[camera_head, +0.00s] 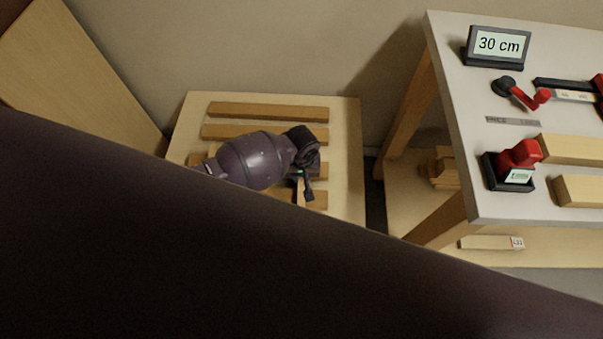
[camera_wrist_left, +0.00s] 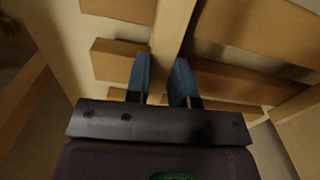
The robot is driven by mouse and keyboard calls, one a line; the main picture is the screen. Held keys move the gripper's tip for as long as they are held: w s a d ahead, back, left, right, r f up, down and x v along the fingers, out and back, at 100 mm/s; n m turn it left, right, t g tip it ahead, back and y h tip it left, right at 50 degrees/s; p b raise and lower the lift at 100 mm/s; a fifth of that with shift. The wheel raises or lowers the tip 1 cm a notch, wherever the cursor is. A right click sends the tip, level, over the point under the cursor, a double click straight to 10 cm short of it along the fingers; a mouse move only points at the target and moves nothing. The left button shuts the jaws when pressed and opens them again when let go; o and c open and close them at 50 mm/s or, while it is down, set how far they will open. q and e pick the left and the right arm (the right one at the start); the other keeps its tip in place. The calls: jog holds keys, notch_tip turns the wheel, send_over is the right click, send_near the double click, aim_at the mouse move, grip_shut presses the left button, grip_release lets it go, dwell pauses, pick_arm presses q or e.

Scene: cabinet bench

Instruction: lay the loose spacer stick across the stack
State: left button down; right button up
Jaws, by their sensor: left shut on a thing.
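The stack (camera_head: 346,135) is a pale wooden top with several brown slats lying across it, left of the bench in the head view. My left gripper (camera_head: 303,190) is over its front right part, pointing down, with the wrist covering some slats. In the left wrist view, the blue fingers of my left gripper (camera_wrist_left: 163,82) are shut on the spacer stick (camera_wrist_left: 174,30), a light wooden bar. It runs away between the fingers and crosses over the slats in that picture. My right gripper is not in view.
A grey-topped bench (camera_head: 465,110) stands at the right with a "30 cm" display (camera_head: 499,44), a red and black device (camera_head: 514,163) and wooden blocks (camera_head: 575,150). A wooden panel (camera_head: 75,70) leans at the left. A dark shape covers the lower left.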

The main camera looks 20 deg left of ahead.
pick_arm(q)
jog(key=c, duration=0.9)
grip_release()
jog(key=shift+c, duration=0.6)
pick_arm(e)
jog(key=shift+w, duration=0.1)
